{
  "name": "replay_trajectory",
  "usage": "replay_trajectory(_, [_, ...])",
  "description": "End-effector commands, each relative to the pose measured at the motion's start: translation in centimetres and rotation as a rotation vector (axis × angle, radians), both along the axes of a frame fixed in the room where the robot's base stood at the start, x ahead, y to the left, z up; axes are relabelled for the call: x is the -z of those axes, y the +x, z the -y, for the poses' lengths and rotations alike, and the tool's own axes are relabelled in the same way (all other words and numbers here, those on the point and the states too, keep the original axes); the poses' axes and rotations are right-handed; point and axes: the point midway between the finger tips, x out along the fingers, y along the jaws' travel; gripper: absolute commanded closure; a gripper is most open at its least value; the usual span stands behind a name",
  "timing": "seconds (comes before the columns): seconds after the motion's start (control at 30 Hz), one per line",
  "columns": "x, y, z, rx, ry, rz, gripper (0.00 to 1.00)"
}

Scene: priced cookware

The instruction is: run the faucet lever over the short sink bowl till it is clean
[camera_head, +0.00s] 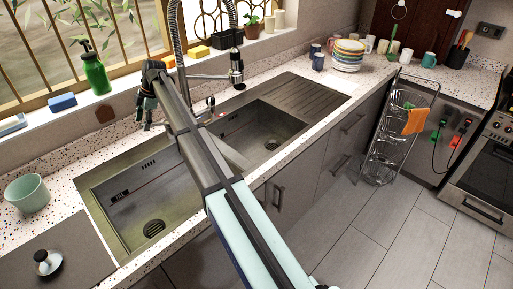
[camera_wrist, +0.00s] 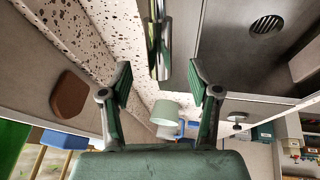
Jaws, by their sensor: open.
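The steel sink has a left bowl (camera_head: 140,205) and a right bowl (camera_head: 262,128) beside a ribbed drainboard; the right one looks shorter. The faucet (camera_head: 236,65) has a spring hose and a black spray head; no water shows. A small red-tipped lever (camera_head: 210,103) stands at its base, partly beside my arm. My gripper (camera_head: 147,105) is open and empty, pointing down near the sink's back edge, left of the lever. In the wrist view, a chrome faucet part (camera_wrist: 160,40) lies ahead of the open fingers (camera_wrist: 160,90). My arm hides the divider between bowls.
A green soap bottle (camera_head: 94,72) and blue sponge (camera_head: 62,102) stand on the sill behind. A mint bowl (camera_head: 28,193) and a grey board with a lid (camera_head: 47,262) lie at left.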

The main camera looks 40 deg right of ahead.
Motion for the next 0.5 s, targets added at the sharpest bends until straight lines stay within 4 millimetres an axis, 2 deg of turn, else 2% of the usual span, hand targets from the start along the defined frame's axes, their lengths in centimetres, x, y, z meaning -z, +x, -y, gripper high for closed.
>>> replay_trajectory(0.5, [-4.1, -0.6, 1.8, 0.0, 0.0, -0.001, 0.38])
